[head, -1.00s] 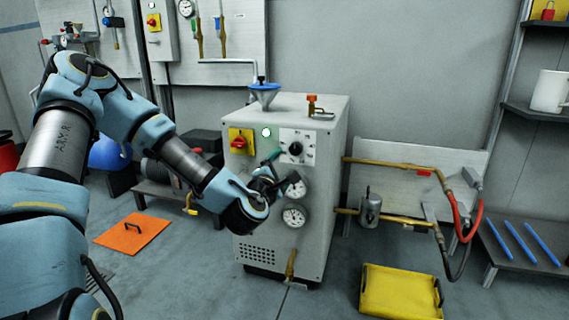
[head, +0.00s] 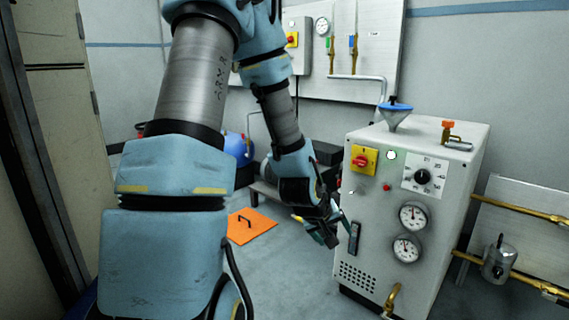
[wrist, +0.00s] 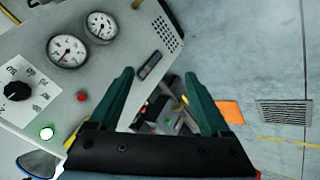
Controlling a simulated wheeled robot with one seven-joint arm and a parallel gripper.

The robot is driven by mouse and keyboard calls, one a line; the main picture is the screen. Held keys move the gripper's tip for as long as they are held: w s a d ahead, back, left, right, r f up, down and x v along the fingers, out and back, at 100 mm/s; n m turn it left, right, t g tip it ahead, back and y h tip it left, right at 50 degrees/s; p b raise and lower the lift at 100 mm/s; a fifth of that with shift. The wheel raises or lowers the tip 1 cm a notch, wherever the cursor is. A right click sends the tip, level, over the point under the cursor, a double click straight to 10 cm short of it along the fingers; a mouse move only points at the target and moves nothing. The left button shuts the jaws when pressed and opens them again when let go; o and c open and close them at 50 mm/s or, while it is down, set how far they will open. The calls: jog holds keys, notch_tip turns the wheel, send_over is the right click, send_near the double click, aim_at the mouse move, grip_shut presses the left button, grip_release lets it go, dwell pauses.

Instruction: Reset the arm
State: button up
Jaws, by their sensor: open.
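My gripper (head: 332,228) hangs in front of the left part of the grey machine cabinet (head: 445,190), with open, empty jaws. In the wrist view its two green fingers (wrist: 165,95) are spread apart, with the floor and some blurred gear showing between them. The cabinet's front carries a yellow and red switch (head: 363,160), a lit white-green lamp (head: 391,155), a black dial knob (head: 422,177), a small red button (head: 387,188) and two round gauges (head: 413,216). A dark slot-like fitting (head: 354,238) sits low on the front, close to the gripper. I cannot tell whether they touch.
A blue funnel (head: 395,112) and an orange-handled valve (head: 449,130) stand on the cabinet top. Brass pipes (head: 520,212) run to its right. An orange plate (head: 247,226) lies on the floor to the left. A floor grate (wrist: 283,112) shows in the wrist view.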

jog(key=s+a+r+m+g+y+p, duration=0.1)
jog(key=s+a+r+y, duration=0.15)
jog(key=a, duration=0.35)
jog(key=s+a+r+m+g+y, duration=0.1)
jog(key=s+a+r+g, duration=0.2)
jog(key=a, duration=0.4)
jog(key=s+a+r+y+p, duration=0.1)
jog(key=s+a+r, duration=0.2)
jog(key=s+a, duration=0.25)
notch_tip(320, 180, up, 31)
jog(key=w+p, duration=0.1)
jog(key=p, duration=2.9)
jog(key=shift+a+r+p, duration=0.15)
jog(key=shift+a+p, duration=0.15)
jog(key=shift+p, duration=0.1)
jog(key=shift+d, duration=0.1)
